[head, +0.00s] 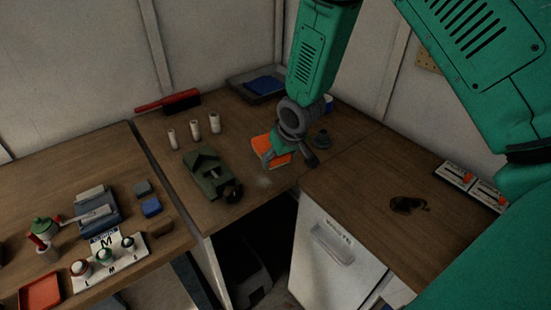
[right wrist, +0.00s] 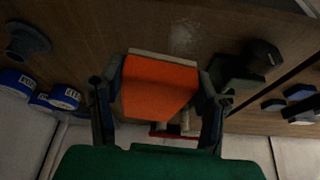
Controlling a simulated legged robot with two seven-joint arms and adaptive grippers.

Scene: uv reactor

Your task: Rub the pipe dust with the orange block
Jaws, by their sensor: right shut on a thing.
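The orange block (head: 271,152) is in the grip of my right gripper (head: 285,158), over the middle of the wooden bench in the head view. In the right wrist view the block (right wrist: 158,88) sits between both fingers of the right gripper (right wrist: 160,95), with a pale layer along its far edge. A faint pale dust patch (head: 264,181) lies on the bench just in front of the block; it also shows in the right wrist view (right wrist: 184,38) beyond the block. I cannot tell whether the block touches the bench. My left gripper is not in view.
A green device (head: 208,175) stands left of the block, and a dark grey round part (head: 321,140) stands to its right. Several white cylinders (head: 194,130) and a red tool (head: 168,101) are at the back left. A white cabinet (head: 333,255) is below the bench edge.

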